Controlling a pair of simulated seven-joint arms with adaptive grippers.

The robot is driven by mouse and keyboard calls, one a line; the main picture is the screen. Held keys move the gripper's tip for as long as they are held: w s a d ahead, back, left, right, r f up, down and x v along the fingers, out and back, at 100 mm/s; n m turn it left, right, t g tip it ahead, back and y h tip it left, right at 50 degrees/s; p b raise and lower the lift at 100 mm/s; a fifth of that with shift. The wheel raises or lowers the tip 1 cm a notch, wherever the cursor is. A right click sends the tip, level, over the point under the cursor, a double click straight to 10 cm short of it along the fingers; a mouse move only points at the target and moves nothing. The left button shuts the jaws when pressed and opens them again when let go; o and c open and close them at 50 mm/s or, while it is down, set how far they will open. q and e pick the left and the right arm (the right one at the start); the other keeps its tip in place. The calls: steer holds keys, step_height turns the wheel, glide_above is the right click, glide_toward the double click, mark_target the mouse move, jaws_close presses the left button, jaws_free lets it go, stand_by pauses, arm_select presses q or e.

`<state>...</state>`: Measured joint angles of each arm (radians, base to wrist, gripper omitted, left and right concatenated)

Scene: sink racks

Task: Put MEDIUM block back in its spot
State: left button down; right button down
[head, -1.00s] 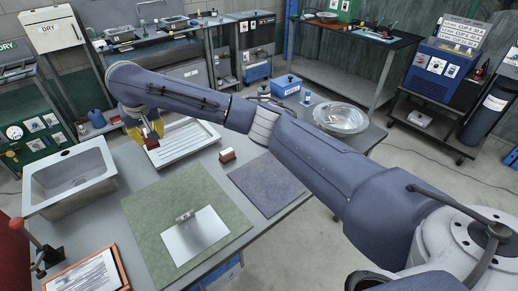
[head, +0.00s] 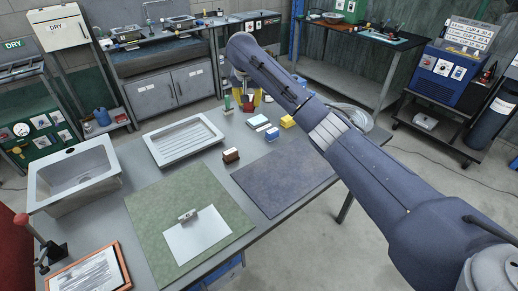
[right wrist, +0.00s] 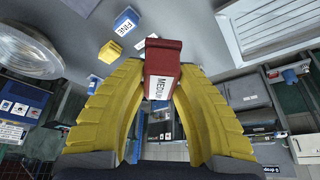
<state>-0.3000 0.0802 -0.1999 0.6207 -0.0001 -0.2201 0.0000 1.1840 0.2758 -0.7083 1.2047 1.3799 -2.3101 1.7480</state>
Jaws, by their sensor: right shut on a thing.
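My right gripper (head: 247,94) is shut on the red MEDIUM block (right wrist: 163,70), whose white label faces the right wrist camera between the yellow fingers (right wrist: 160,88). In the head view the red block (head: 246,107) shows below the fingers, at the table's far edge, close to a green upright item. Whether it touches the table cannot be told. A blue block labelled FINE (right wrist: 126,21) and a yellow block (right wrist: 110,51) stand nearby; in the head view the blue block (head: 272,134) and yellow block (head: 288,121) are right of the gripper. My left gripper is not in view.
A white drainer tray (head: 184,140) lies left of the gripper. A brown and white block (head: 231,155) and a pale flat piece (head: 258,121) are nearer. A clear round bowl (right wrist: 30,45) is at the right end. The blue-grey mat (head: 283,182) is bare.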

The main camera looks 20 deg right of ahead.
steer(key=shift+d+f, duration=0.3)
steer(key=shift+d, duration=0.05)
step_height(320, 180, down, 19)
steer(key=shift+s+f, duration=0.1)
steer(key=shift+f, duration=0.1)
stand_by(0.3)
steer(key=shift+f, duration=0.1)
steer(key=c, duration=1.1)
jaws_free()
steer(key=v, duration=1.2)
steer(key=shift+a, duration=0.1)
